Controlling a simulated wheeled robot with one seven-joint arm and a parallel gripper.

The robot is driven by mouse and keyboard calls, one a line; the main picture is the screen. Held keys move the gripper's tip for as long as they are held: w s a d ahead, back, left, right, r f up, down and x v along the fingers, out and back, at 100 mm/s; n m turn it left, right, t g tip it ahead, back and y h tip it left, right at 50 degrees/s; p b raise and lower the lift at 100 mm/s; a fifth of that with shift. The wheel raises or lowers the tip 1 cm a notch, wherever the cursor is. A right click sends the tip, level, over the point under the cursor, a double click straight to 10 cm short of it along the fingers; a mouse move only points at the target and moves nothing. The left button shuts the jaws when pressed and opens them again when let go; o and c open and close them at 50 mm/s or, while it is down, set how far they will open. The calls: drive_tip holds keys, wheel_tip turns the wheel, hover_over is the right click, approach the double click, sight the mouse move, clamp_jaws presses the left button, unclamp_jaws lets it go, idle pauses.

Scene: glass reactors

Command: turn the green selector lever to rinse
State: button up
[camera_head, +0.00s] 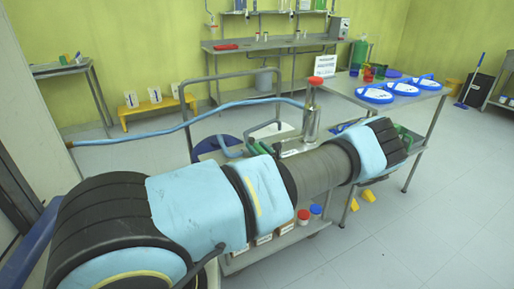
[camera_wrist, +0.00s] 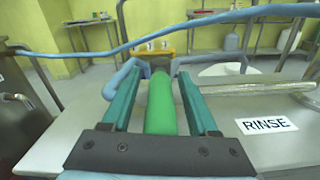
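In the wrist view the green selector lever (camera_wrist: 160,104) points toward me, between the two teal fingers of my gripper (camera_wrist: 158,72). A narrow gap shows on each side of the lever, so the fingers look open around it, not pressed on it. The lever's far end meets a dark fitting between the fingertips. A white RINSE label (camera_wrist: 267,124) lies on the grey surface to the right of the lever. In the head view my arm hides most of the lever area, and I cannot make out the lever for certain.
A blue hose (camera_wrist: 215,22) crosses behind the fingertips. A metal pipe (camera_wrist: 245,88) runs to the right of my gripper.

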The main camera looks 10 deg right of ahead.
clamp_jaws()
idle(1.2)
